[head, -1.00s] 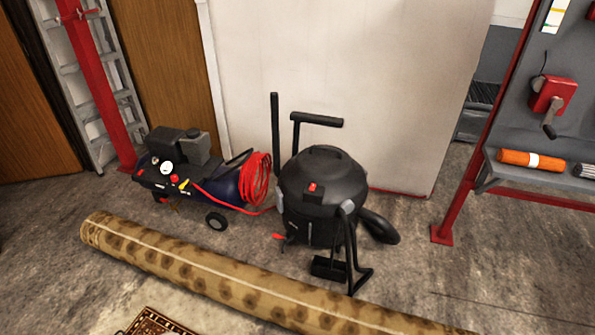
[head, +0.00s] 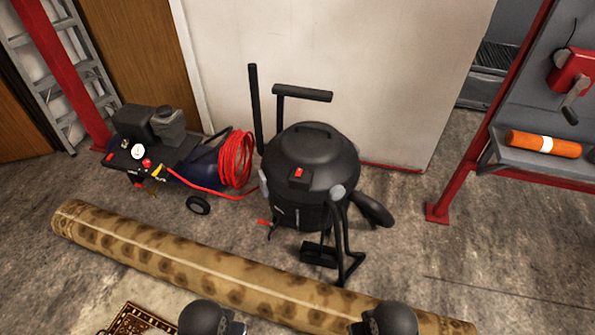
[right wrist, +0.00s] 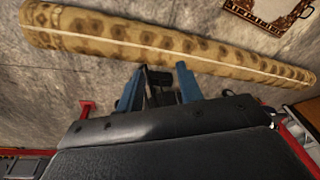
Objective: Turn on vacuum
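The vacuum (head: 310,150) is a black canister standing upright on the floor in the middle of the head view. A small red switch (head: 298,173) sits on the front of its upper body. I cannot tell the switch's position. In the right wrist view, my right gripper (right wrist: 160,68) shows two blue fingers spread apart. Black parts, probably the vacuum's frame, show between and beyond them; no grip is visible. My left gripper is not in view. Two dark rounded parts at the bottom of the head view appear to be my own arms.
A rolled patterned rug (head: 190,262) lies across the floor in front of the vacuum. A compressor (head: 150,140) with a coiled red hose (head: 236,158) stands to the left. A red-framed shelf (head: 500,150) is at the right. A white panel (head: 340,70) stands behind.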

